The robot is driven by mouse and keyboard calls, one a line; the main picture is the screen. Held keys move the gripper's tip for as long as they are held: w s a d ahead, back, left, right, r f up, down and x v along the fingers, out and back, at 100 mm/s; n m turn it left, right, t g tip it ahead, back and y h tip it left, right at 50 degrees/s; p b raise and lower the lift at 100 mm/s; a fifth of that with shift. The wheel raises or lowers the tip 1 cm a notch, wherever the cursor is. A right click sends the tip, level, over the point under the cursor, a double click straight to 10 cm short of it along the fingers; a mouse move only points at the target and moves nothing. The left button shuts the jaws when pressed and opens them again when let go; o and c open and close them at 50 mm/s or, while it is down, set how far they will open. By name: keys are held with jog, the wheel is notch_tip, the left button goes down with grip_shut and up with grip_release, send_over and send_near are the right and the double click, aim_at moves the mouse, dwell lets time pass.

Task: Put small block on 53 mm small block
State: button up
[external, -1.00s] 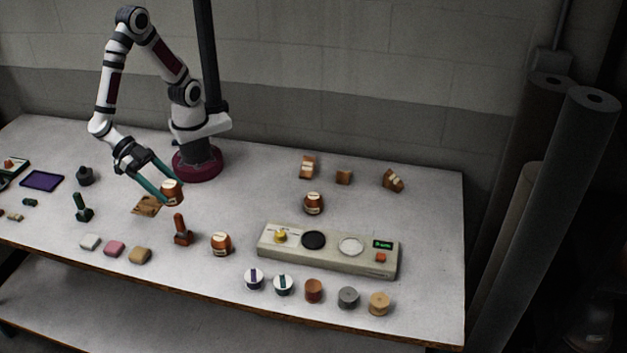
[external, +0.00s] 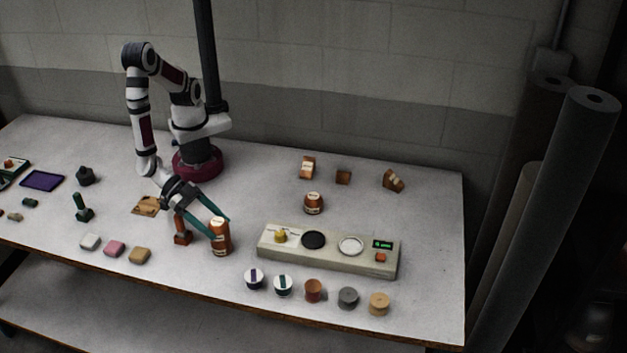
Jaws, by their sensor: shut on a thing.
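My gripper (external: 219,228) has its teal fingers shut on a small brown block (external: 218,224) with a pale top. The held block is upright, directly above a second brown block (external: 221,248) with a pale label, which stands on the table. The two look like one column and seem to touch, but I cannot tell if a thin gap is between them. The fingers partly hide the sides of the held block. The labels are too small to read. A similar brown block (external: 314,204) stands apart, behind the grey console.
A brown-handled tool (external: 182,238) stands just left of the stack, partly behind my fingers. A grey console (external: 329,256) with dark and pale discs lies to the right. Several round pieces line the front edge, including a white-topped one (external: 254,279). Soft pads (external: 114,249) lie at left.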

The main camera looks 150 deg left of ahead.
jog(key=shift+f, duration=0.1)
jog(key=o, duration=1.4)
jog(key=v, duration=1.2)
jog(key=w+d+r+m+g+h, duration=0.2)
jog(key=d+r+m+h, duration=0.4)
jog(key=h, duration=0.5)
jog(key=s+a+r+m+g+y, duration=0.3)
jog(key=s+a+m+g+y, duration=0.3)
jog(key=s+a, duration=1.2)
jog(key=a+g, duration=0.1)
jog(key=a, duration=0.3)
jog(key=shift+s+a+y, duration=0.3)
jog(key=shift+s+a, duration=0.1)
